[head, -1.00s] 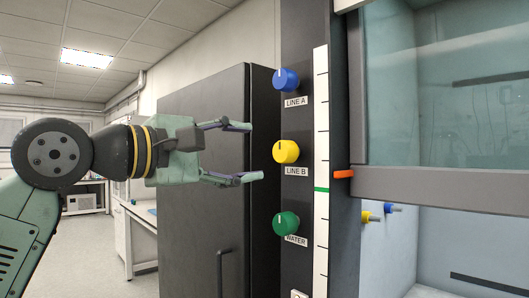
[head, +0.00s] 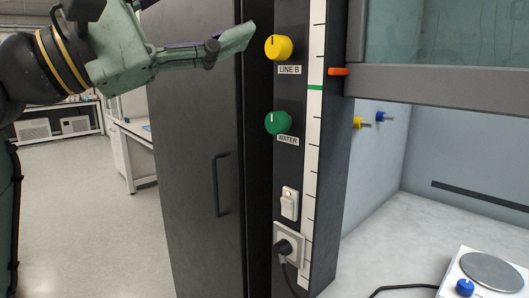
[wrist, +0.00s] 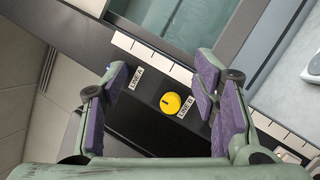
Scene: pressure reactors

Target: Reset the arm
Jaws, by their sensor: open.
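My gripper (wrist: 162,75) is open and empty in the wrist view, its purple-padded fingers spread either side of the yellow LINE B knob (wrist: 171,104), which lies beyond them. The knob also shows in the head view (head: 278,47). There, one finger (head: 235,40) points at the dark control panel (head: 289,168), its tip close left of the yellow knob; I cannot tell whether they touch. The upper part of the gripper is cut off by the top edge. The green WATER knob (head: 278,123) is below.
A tall dark cabinet (head: 190,170) with a handle stands left of the panel. A switch (head: 289,203) and a plugged socket (head: 289,245) sit low on the panel. The fume hood sash (head: 440,86) is raised, with a hotplate (head: 490,273) inside. Open floor (head: 85,220) lies left.

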